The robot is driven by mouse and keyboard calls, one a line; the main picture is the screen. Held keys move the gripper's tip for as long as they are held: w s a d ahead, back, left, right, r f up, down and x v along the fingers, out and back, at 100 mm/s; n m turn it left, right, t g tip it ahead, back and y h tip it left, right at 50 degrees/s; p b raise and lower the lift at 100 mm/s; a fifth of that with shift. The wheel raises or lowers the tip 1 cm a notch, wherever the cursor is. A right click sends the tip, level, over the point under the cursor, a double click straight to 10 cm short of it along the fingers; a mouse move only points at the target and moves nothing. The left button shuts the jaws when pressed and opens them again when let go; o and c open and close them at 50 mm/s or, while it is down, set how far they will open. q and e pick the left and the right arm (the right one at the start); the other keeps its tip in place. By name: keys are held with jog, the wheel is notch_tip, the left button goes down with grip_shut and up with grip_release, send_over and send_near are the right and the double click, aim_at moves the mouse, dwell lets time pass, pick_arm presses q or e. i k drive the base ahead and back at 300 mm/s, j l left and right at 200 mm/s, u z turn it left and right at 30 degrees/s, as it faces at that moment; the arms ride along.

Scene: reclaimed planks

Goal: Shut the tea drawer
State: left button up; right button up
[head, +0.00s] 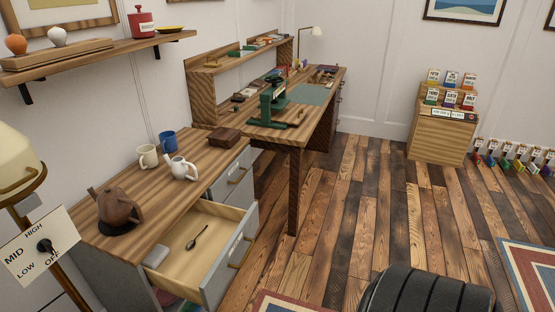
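The tea drawer (180,270) stands pulled out from the cabinet under the wooden tea counter (150,190). Its front is grey with a label holder and a brass-coloured handle (240,252). A dark spoon (197,238) lies inside on the pale wood floor of the drawer. Another grey drawer (237,178) farther along the cabinet looks shut. Neither of my grippers is in the head view.
A brown teapot (118,206), white pot (180,168), cups and a wooden box (223,139) stand on the counter. A black ribbed thing (425,290), unidentified, is at lower right. Plank floor right of the drawer is clear.

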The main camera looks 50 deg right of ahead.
aim_at(199, 275)
jog(key=z, duration=1.2)
